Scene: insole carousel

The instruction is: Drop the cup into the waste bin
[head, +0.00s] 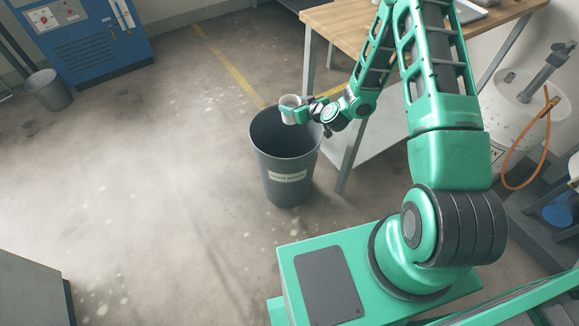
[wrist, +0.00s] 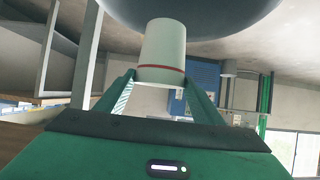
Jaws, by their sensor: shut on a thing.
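The cup (head: 289,101) is pale, and in the wrist view (wrist: 163,48) it has a thin red line near one end. My gripper (head: 291,112) is shut on the cup, with a green finger on each side of it in the wrist view (wrist: 160,82). The waste bin (head: 282,163) is a dark grey, open-topped round bin with a pale label, standing on the floor. The cup is held above the bin's mouth, toward its far side. The bin's curved dark wall also shows beyond the cup in the wrist view (wrist: 215,22). The bin's bottom is hidden.
A wooden-topped table (head: 345,22) stands just right of the bin, one leg close beside it. A second grey bin (head: 48,90) stands at the far left near a blue cabinet (head: 85,40). A white tank (head: 520,110) is at the right. Floor left of the bin is clear.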

